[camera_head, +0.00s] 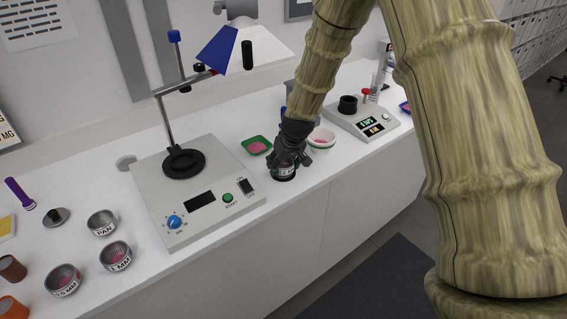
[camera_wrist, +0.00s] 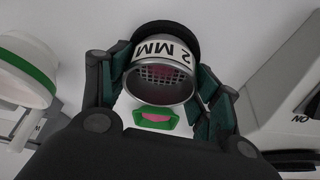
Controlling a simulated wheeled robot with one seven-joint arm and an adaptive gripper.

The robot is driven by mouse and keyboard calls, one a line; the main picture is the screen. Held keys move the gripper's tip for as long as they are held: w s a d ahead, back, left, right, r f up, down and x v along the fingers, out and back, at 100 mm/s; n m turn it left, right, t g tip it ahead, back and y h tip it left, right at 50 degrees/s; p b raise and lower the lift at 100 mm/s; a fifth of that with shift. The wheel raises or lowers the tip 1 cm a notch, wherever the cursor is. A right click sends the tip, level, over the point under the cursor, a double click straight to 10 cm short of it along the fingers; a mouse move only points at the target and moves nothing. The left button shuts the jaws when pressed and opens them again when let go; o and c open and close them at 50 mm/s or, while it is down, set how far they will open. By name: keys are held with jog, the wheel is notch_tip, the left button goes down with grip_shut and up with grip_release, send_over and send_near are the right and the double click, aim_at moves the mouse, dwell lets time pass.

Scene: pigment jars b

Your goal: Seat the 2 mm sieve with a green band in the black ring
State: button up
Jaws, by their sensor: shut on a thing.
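My gripper (camera_wrist: 160,75) is shut on a metal sieve (camera_wrist: 160,92) marked "2 MM", with its mesh and some pink showing inside. I cannot make out a green band on it. A black curved rim (camera_wrist: 165,28) shows along the sieve's far side in the wrist view; I cannot tell whether the sieve touches it. In the head view, my gripper (camera_head: 287,165) is low over the counter, right of the grey machine, and mostly hides the sieve. A dark round edge (camera_head: 284,178) shows beneath it. Another black ring (camera_head: 183,163) lies on the machine's top, apart from my gripper.
The grey machine (camera_head: 180,215) stands left of my gripper. A green tray with pink powder (camera_head: 257,145) is behind it, and a white bowl with a green band (camera_head: 321,138) is close on the right. A scale (camera_head: 375,124) stands beyond. Several tins stand at the left.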

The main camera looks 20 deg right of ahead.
jog(key=shift+f, duration=0.3)
jog(key=o, duration=1.2)
jog(key=shift+c, duration=0.2)
jog(key=v, duration=1.2)
jog(key=shift+d, duration=0.1)
jog(key=shift+s+f, duration=0.1)
